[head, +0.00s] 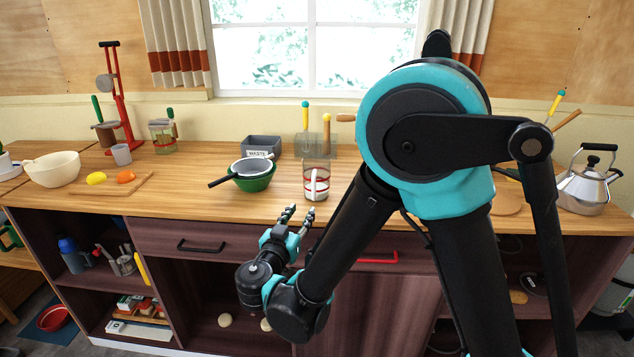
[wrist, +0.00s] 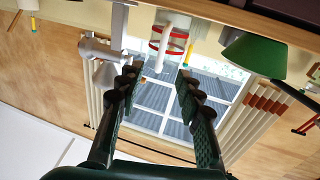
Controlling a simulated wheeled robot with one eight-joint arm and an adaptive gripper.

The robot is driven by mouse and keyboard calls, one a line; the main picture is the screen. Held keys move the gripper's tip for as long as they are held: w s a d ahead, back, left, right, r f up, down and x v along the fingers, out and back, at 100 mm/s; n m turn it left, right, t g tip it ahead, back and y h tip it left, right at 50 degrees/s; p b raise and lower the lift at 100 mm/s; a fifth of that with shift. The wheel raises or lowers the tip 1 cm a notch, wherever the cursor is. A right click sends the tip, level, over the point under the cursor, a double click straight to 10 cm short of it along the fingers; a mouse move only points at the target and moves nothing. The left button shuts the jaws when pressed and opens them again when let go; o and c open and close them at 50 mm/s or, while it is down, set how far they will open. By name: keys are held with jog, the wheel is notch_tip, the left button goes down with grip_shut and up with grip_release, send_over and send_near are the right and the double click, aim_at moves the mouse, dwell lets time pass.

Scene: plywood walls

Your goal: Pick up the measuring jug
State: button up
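The measuring jug (head: 316,182) looks like the clear vessel with red bands and a white upright handle, standing near the counter's front edge. The handle faces my side. In the wrist view, which is upside down, the jug (wrist: 170,42) shows at the top, beyond the fingertips. My gripper (head: 297,214) is in front of the counter edge, just short of the jug and slightly to its left. In the wrist view my gripper (wrist: 158,75) is open, with nothing between the fingers. The jug and fingers look apart.
A green bowl (head: 254,184) with a dark-handled pan or strainer on it stands left of the jug. Drawers lie below.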

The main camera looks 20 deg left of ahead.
jog(key=w, duration=1.3)
jog(key=shift+w+a, duration=0.1)
jog(key=shift+a, duration=0.15)
grip_shut()
